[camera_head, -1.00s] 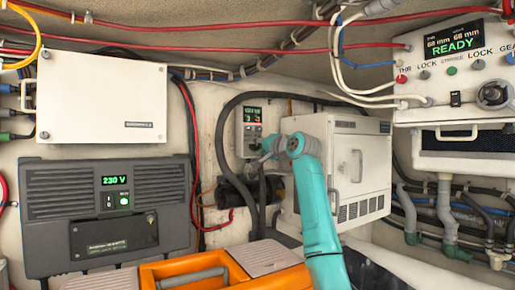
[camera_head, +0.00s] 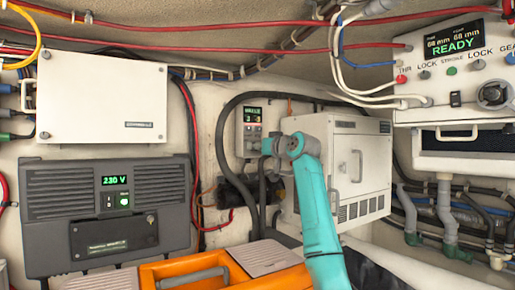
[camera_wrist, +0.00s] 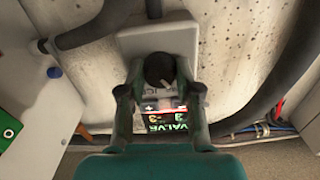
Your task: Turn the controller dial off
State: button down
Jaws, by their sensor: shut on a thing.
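The controller (camera_head: 249,118) is a small light-grey box on the back wall with a lit display at its top. In the wrist view its display (camera_wrist: 166,117) appears upside down and reads VALVE, with coloured marks beside it. The round black dial (camera_wrist: 159,68) has a pale pointer mark slanting toward the display. My gripper (camera_wrist: 160,76) has one finger on each side of the dial and is shut on it. In the head view my gripper (camera_head: 269,147) is at the lower part of the controller, and the dial is hidden there.
A white louvred cabinet (camera_head: 372,150) stands close right of the controller. Black hoses (camera_head: 220,135) loop around it. A grey 230 V unit (camera_head: 105,210) and a white box (camera_head: 101,100) are on the left. An orange case (camera_head: 205,268) lies below. A READY panel (camera_head: 455,65) hangs upper right.

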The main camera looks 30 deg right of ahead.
jog(key=n, duration=0.6)
jog(key=shift+n, duration=0.4)
dwell(0.4)
jog(key=c, duration=0.8)
grip_release()
jog(key=s, duration=1.2)
jog(key=shift+f, duration=0.1)
